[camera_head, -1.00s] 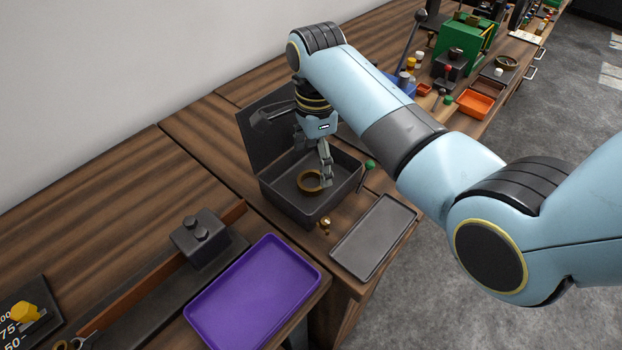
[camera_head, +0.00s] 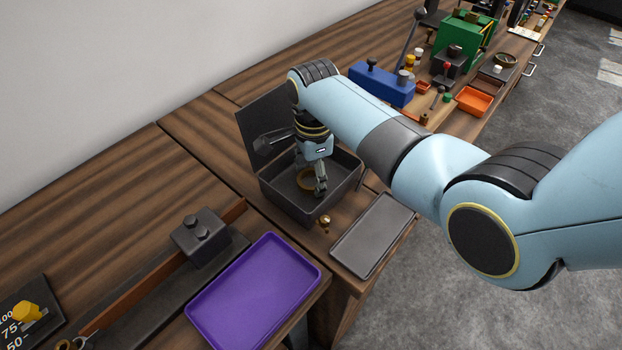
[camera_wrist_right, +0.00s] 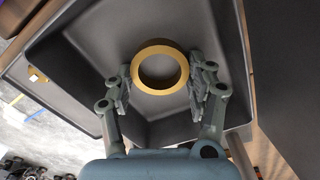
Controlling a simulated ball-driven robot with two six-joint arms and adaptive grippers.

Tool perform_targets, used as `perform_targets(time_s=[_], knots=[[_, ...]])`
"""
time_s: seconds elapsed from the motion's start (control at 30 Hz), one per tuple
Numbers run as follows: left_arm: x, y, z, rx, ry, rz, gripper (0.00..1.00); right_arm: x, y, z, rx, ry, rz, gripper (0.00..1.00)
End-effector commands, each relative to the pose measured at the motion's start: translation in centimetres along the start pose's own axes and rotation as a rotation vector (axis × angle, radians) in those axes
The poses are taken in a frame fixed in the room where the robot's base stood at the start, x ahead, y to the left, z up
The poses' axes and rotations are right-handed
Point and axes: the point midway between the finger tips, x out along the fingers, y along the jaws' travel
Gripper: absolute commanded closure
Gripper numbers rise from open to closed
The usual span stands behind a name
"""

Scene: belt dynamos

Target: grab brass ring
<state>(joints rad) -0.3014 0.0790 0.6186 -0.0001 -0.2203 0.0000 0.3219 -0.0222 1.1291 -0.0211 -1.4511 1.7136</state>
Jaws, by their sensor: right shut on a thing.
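The brass ring (camera_head: 304,180) is inside the open dark grey case (camera_head: 285,207). In the right wrist view the ring (camera_wrist_right: 160,49) sits between the two fingers of my right gripper (camera_wrist_right: 161,76), which is shut on its outer sides. In the head view my right gripper (camera_head: 314,186) points down into the case and partly covers the ring. I cannot tell whether the ring touches the case floor. My left gripper is not in view.
The case lid (camera_head: 262,125) stands raised at the back. A grey tray (camera_head: 373,235) and a small brass knob (camera_head: 325,220) are in front of the case. A purple tray (camera_head: 255,290) lies at the lower left. A blue block (camera_head: 380,84) stands beyond my arm.

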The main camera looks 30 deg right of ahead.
Motion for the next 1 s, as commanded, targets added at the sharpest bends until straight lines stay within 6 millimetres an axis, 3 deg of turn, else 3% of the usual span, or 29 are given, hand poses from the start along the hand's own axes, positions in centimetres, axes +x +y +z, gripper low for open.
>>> perform_targets(time_s=[0.03, 0.2, 0.57, 0.77, 1.0], knots=[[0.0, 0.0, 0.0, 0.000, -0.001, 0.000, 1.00, 0.0, 0.0, 0.0, 0.000, 0.000, 0.000, 0.60], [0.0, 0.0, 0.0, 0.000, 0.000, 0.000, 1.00, 0.0, 0.0, 0.0, 0.000, 0.000, 0.000, 0.82], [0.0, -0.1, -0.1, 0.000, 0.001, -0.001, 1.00, -0.6, -0.1, 0.0, 0.000, 0.000, -0.003, 0.82], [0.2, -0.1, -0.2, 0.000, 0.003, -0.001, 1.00, -3.6, -0.2, 0.0, 0.000, -0.001, -0.006, 0.82], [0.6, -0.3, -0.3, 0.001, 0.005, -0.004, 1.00, -6.9, 1.6, -4.8, 0.000, 0.006, -0.003, 0.82]])
